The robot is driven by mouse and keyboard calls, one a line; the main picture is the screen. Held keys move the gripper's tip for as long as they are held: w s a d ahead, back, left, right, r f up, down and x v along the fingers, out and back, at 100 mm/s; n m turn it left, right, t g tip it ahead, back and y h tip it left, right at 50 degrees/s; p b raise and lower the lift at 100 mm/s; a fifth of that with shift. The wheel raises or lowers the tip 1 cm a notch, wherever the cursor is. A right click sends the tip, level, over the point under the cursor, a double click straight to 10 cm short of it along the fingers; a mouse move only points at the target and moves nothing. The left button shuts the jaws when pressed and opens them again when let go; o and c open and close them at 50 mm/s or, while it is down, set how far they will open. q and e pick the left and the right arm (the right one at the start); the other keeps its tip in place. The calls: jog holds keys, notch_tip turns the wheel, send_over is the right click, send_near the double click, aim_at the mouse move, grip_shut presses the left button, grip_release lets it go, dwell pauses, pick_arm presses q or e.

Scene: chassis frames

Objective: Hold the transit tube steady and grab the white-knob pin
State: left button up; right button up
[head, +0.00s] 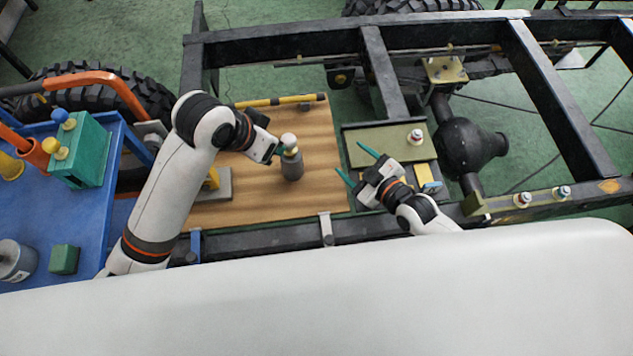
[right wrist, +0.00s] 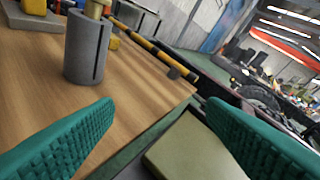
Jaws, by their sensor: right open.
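The transit tube (head: 292,168) is a grey upright cylinder on a wooden board; it also shows in the right wrist view (right wrist: 88,48), with a dark slot down its side. The white-knob pin (head: 289,139) stands in its top, with a tan collar below the knob. In the right wrist view the knob is cut off by the top edge. My left gripper (head: 279,150) is at the left side of the tube's top; its fingers are mostly hidden, so I cannot tell if it grips. My right gripper (head: 356,164) is open and empty, right of the tube and pointing at it.
The wooden board (head: 245,192) carries a yellow-black rod (head: 280,101) at its back edge and a grey block (head: 212,187). An olive plate (head: 385,148) with another white-topped pin (head: 416,136) lies by my right gripper. Black chassis rails (head: 300,45) surround the area. A blue bench (head: 40,215) stands left.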

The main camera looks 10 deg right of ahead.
aim_at(289, 161)
jog(key=s+a+m, duration=0.1)
jog(key=a, duration=0.2)
jog(key=s+a+m, duration=0.1)
jog(key=a+m, duration=0.1)
jog(key=a, duration=0.1)
jog(key=s+a+r+m+g, duration=0.1)
jog(key=s+a, duration=0.1)
jog(key=a, duration=0.1)
jog(key=shift+a+m, duration=0.2)
jog(key=shift+m, duration=0.1)
jog(key=shift+s+a, duration=0.25)
jog(key=shift+s, duration=0.1)
jog(key=x, duration=1.2)
jog(key=shift+f, duration=0.1)
jog(key=shift+d, duration=0.1)
jog(key=c, duration=1.1)
jog(key=shift+c, duration=0.2)
